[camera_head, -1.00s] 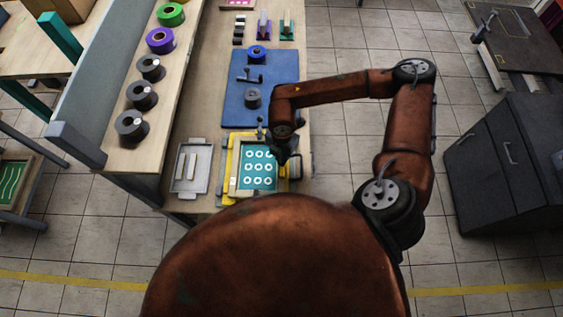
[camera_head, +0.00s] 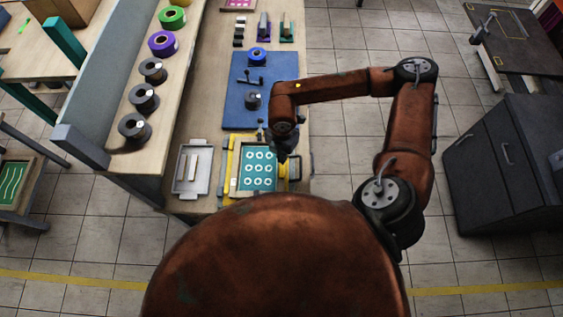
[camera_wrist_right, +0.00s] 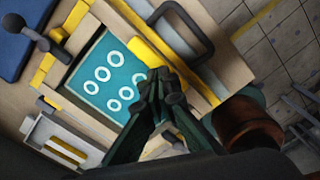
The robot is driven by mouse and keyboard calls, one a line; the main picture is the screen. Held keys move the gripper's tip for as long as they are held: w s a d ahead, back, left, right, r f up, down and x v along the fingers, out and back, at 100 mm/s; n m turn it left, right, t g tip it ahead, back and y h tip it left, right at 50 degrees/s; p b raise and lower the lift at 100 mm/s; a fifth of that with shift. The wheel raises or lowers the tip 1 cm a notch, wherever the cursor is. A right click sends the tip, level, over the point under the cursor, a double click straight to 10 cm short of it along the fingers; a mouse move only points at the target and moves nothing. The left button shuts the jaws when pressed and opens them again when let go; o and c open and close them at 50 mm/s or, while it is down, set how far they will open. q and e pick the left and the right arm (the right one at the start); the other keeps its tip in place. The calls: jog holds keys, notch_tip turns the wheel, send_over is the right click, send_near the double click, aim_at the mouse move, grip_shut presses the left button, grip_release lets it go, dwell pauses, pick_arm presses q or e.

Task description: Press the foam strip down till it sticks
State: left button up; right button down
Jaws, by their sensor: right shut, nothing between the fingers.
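My right gripper (camera_head: 283,156) is shut and empty over the right side of the printing frame (camera_head: 233,170), which holds a teal sheet (camera_head: 258,170) with white rings. In the right wrist view the closed fingertips (camera_wrist_right: 163,82) are at the teal sheet's edge, beside a yellow strip (camera_wrist_right: 139,48) along the frame. I cannot tell whether they touch it. The gripper hides part of that side. Two pale strips (camera_head: 193,164) lie in the grey tray (camera_head: 179,185) left of the frame; they also show in the wrist view (camera_wrist_right: 66,150). My left gripper is not in view.
A blue mat (camera_head: 240,110) with a dark handled tool lies beyond the frame. Several tape rolls (camera_head: 162,43) line the shelf at left. A black handle (camera_wrist_right: 205,25) stands on the frame's outer side. The table's right edge is close to the gripper, with open floor beyond.

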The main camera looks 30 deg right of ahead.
notch_tip(320, 180, up, 5)
jog(key=shift+r+p, duration=0.1)
jog(key=shift+p, duration=1)
